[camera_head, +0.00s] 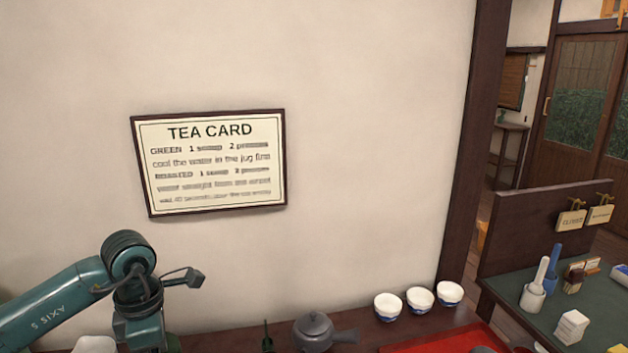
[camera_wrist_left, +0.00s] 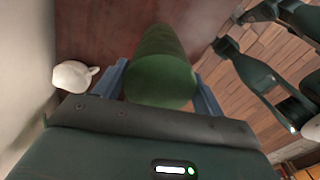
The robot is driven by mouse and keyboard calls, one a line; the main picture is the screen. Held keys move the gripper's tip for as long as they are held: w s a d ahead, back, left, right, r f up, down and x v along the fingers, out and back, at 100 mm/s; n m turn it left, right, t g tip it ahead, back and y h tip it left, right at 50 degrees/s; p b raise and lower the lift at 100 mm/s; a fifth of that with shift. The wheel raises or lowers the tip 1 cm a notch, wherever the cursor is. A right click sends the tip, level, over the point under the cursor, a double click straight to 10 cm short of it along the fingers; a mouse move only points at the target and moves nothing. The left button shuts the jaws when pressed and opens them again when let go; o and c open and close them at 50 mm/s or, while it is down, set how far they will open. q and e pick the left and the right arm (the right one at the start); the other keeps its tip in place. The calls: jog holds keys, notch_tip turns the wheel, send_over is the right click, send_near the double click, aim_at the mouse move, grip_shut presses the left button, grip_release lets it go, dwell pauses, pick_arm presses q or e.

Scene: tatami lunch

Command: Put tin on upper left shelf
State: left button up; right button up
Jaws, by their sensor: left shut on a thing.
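A green cylindrical tin (camera_wrist_left: 165,62) shows in the left wrist view, above a dark wooden surface. My left gripper (camera_wrist_left: 163,84) is shut on it, with one blue finger on each side. Its far end is foreshortened, so I cannot tell whether it touches the wood. In the head view my left arm comes in at the lower left, and its gripper is below the frame. No shelf shows in either view.
A dark counter runs along the wall with a grey teapot (camera_head: 314,331), three white bowls (camera_head: 420,299) and a red tray (camera_head: 440,343). A white jug (camera_wrist_left: 72,76) stands left of the tin. A framed tea card (camera_head: 211,163) hangs on the wall.

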pick_arm(q)
jog(key=m, duration=0.2)
jog(key=s+d+m, duration=0.1)
jog(key=m, duration=0.2)
jog(key=s+d+m, duration=0.1)
jog(key=m, duration=0.2)
jog(key=shift+s+d+r, duration=0.15)
jog(key=shift+d+r, duration=0.05)
jog(key=shift+r, duration=0.15)
jog(key=shift+s+d+r+m+p, duration=0.2)
jog(key=shift+s+d+m, duration=0.5)
jog(key=shift+m, duration=1.85)
jog(key=shift+s+d+r+m+p, duration=0.2)
jog(key=shift+s+d+m, duration=0.5)
jog(key=shift+m, duration=1.9)
jog(key=shift+s+d+r+m+p, duration=0.1)
jog(key=shift+s+d+m+p, duration=0.55)
jog(key=shift+m, duration=1.9)
jog(key=shift+s+a+f+b, duration=0.1)
jog(key=shift+s+a+b, duration=0.15)
jog(key=shift+b, duration=0.15)
